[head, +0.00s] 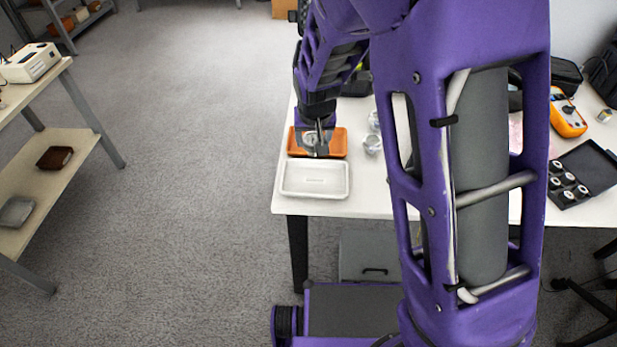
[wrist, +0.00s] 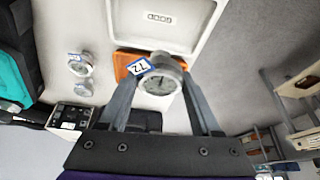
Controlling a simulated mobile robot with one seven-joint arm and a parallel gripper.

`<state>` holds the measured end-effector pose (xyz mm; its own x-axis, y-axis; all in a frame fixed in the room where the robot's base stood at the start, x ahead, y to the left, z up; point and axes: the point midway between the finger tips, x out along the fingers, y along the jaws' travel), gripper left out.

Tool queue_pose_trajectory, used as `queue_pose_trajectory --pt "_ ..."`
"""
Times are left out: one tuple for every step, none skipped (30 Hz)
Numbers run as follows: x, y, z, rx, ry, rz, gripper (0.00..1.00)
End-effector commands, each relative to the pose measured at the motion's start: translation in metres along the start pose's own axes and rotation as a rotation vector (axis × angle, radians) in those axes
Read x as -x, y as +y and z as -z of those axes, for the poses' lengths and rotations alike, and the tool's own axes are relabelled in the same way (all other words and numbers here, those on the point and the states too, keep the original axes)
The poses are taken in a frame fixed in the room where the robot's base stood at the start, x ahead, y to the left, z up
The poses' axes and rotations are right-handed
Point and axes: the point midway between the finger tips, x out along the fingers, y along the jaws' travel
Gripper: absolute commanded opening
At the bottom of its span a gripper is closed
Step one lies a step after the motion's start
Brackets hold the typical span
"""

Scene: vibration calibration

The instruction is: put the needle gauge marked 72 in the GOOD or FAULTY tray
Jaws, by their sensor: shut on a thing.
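The needle gauge marked 72 (wrist: 158,83) has a round white dial and a blue-edged tag. My gripper (wrist: 161,88) is shut on it, one finger on each side; in the head view my gripper (head: 318,143) is over the orange tray (head: 334,152). The orange tray also shows behind the gauge in the wrist view (wrist: 122,60). I cannot tell the gauge's height above the tray. The white tray (head: 315,192) lies in front of the orange one, at the table's front left corner. Its label (wrist: 159,17) is too small to read surely.
Other gauges (head: 373,144) stand right of the trays; one bears a blue-edged tag in the wrist view (wrist: 80,64). A black case of small round parts (head: 580,172) and an orange meter (head: 566,115) are at the right.

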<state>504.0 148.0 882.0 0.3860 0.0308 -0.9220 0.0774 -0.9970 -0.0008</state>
Motion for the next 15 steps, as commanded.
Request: queue_pose_trajectory --pt "-0.011 0.001 -0.005 0.000 -0.004 -0.001 0.00" --pt "-0.017 0.001 -0.008 0.001 -0.005 -0.002 0.00" --pt "-0.024 0.001 -0.011 0.001 -0.005 -0.002 0.00" --pt "-0.030 0.001 -0.013 0.001 -0.004 -0.002 0.00" --pt "-0.035 0.001 -0.016 0.001 -0.005 -0.002 0.00" --pt "-0.040 0.001 -0.018 0.001 -0.003 -0.001 0.00" --pt "-0.044 0.001 -0.019 0.001 -0.003 -0.002 0.00" --pt "-0.047 0.001 -0.020 0.001 -0.003 -0.002 0.00" --pt "-0.050 0.001 -0.021 0.001 -0.001 -0.001 0.00" --pt "-0.051 0.001 -0.021 0.001 -0.001 -0.001 0.00" --pt "-0.053 0.000 -0.022 0.001 0.000 -0.001 0.00" --pt "-0.055 0.001 -0.023 0.001 -0.001 -0.001 0.00" --pt "-0.057 0.001 -0.024 0.001 -0.002 -0.001 0.00" --pt "-0.061 0.001 -0.026 0.001 -0.002 -0.001 0.00" --pt "-0.066 0.001 -0.028 0.001 -0.002 -0.002 0.00"
